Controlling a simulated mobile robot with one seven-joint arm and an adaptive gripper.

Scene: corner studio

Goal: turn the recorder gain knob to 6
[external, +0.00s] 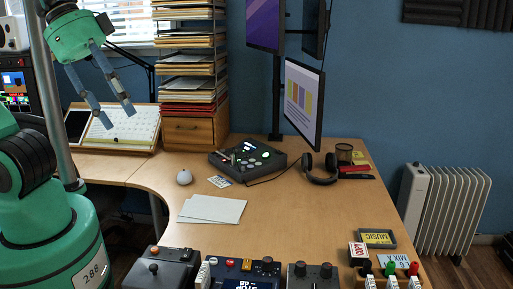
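My gripper (117,115) hangs at the upper left, fingers apart and empty, in front of the tilted board with a white sheet. Several knobbed devices stand along the desk's near edge. The middle one (245,274) has a lit display, an orange button and knobs, and is cut by the frame's bottom. A dark box with two knobs (313,272) is to its right, and a box with a joystick (165,268) to its left. I cannot tell which is the recorder or read any gain setting. My gripper is far from all of them.
A black console (248,158) sits mid-desk, with headphones (320,168) to its right. White papers (212,209) and a mouse (184,177) lie nearer. Colored-top pegs (391,271) stand at the near right. A shelf of papers (190,60) rises behind. The desk's center right is clear.

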